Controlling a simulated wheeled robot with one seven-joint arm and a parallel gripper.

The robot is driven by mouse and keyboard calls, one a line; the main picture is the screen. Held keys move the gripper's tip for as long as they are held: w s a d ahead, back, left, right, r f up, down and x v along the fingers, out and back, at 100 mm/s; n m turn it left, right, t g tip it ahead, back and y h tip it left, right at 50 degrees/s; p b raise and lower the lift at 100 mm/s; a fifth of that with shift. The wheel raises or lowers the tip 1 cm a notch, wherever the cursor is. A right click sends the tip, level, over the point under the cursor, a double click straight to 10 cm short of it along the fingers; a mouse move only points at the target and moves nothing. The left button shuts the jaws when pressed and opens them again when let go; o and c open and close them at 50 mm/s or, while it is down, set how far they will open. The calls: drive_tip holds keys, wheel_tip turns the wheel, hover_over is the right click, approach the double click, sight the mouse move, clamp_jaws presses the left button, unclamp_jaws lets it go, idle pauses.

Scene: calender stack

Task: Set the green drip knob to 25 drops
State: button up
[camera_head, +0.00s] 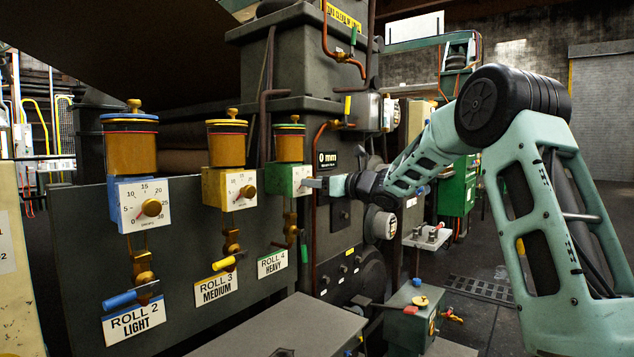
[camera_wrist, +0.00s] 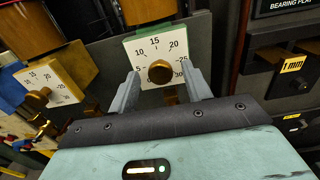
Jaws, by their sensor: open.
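The green drip unit (camera_head: 284,180) is the rightmost of three oilers, above the ROLL 4 HEAVY label (camera_head: 272,263). No pointer position can be made out there. My gripper (camera_wrist: 162,74) is open, with one finger on each side of the knob and gaps visible. In the head view my gripper (camera_head: 311,184) reaches the front of the green unit from the right, and the knob is hidden behind the fingers.
The yellow unit (camera_head: 229,188) and blue unit (camera_head: 141,204) stand to the left, each with its own dial. Vertical copper pipe (camera_head: 314,220) runs just right of the green unit.

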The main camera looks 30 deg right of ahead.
drive_tip(key=shift+w, duration=0.2)
drive_tip(key=c, duration=0.9)
drive_tip(key=shift+c, duration=0.2)
